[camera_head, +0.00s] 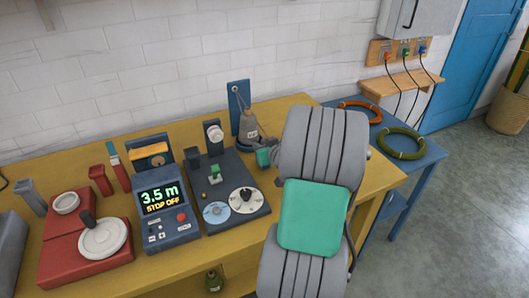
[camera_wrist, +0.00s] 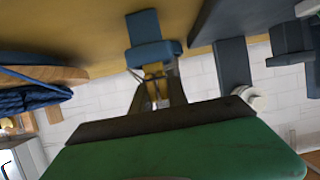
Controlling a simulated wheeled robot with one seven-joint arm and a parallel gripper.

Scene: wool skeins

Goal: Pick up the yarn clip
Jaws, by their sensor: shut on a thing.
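My gripper (camera_head: 238,93) is at the back of the yellow bench, in front of an upright blue panel (camera_head: 241,120). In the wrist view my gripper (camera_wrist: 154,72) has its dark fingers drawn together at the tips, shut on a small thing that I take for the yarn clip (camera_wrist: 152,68). The clip is mostly hidden by the fingers and too small to make out.
A dark stand with a white knob (camera_head: 213,133) is close on the left. A counter reading 3.5 m (camera_head: 165,205) and a red winder (camera_head: 85,245) are farther left. Orange (camera_head: 360,111) and green (camera_head: 401,142) skeins lie on the blue table at right.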

